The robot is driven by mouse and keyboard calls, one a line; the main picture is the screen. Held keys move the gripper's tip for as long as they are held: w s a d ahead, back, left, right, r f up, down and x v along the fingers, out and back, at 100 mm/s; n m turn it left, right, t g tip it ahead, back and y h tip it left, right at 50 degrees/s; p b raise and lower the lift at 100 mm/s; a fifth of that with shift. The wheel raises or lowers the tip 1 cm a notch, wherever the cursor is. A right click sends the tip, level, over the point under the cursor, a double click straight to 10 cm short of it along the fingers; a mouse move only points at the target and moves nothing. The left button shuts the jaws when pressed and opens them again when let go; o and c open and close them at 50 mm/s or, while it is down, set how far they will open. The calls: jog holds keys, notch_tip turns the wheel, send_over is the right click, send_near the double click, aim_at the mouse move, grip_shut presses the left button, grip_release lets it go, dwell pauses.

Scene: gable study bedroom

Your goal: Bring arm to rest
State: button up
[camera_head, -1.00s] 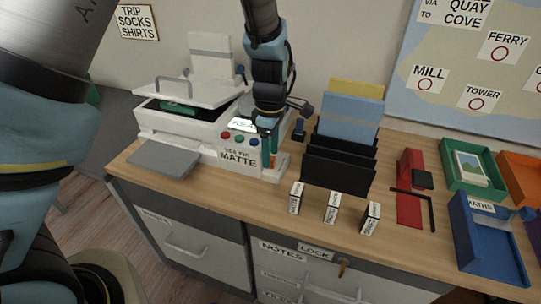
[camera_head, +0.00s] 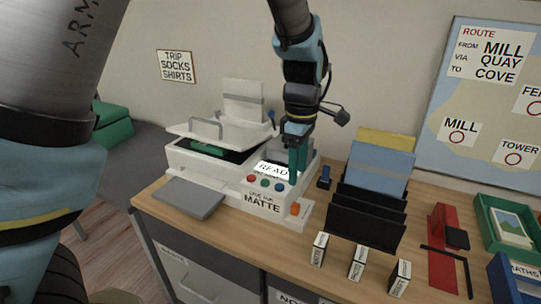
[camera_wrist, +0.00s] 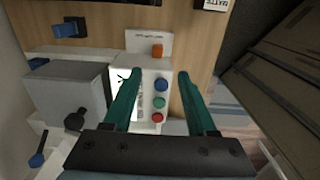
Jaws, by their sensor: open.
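My gripper (camera_head: 296,168) hangs above the right front part of the white printer (camera_head: 182,158), fingers pointing down. In the wrist view my gripper (camera_wrist: 158,72) has its two green fingers spread wide apart with nothing between them. Below them the wrist view shows the printer's panel with a blue, a green and a red button (camera_wrist: 158,118), and an orange block (camera_wrist: 157,50) on a small ledge. The lit screen (camera_head: 272,170) is partly hidden by a finger. I cannot tell the exact gap between fingertips and printer.
A black file rack (camera_head: 365,222) with blue and yellow folders stands right of the printer. Several small white boxes (camera_head: 357,263) stand at the desk's front edge. A red stapler-like item (camera_head: 442,250) and a green tray (camera_head: 488,228) lie farther right. Bare desk (camera_head: 290,243) shows in front.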

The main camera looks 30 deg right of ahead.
jog(key=w+a+r+m, duration=0.1)
jog(key=w+a+m, duration=0.1)
jog(key=w+a, duration=0.6)
jog(key=w+a+m, duration=0.1)
jog(key=w+a, duration=0.3)
jog(key=a, duration=0.8)
jog(key=s+a+m+t, duration=0.1)
jog(key=a+m, duration=0.3)
jog(key=a, duration=1.6)
jog(key=shift+s+r+m+t, duration=0.3)
jog(key=shift+s+m, duration=0.1)
jog(key=shift+s, duration=0.25)
jog(key=shift+c, duration=0.4)
dwell(0.5)
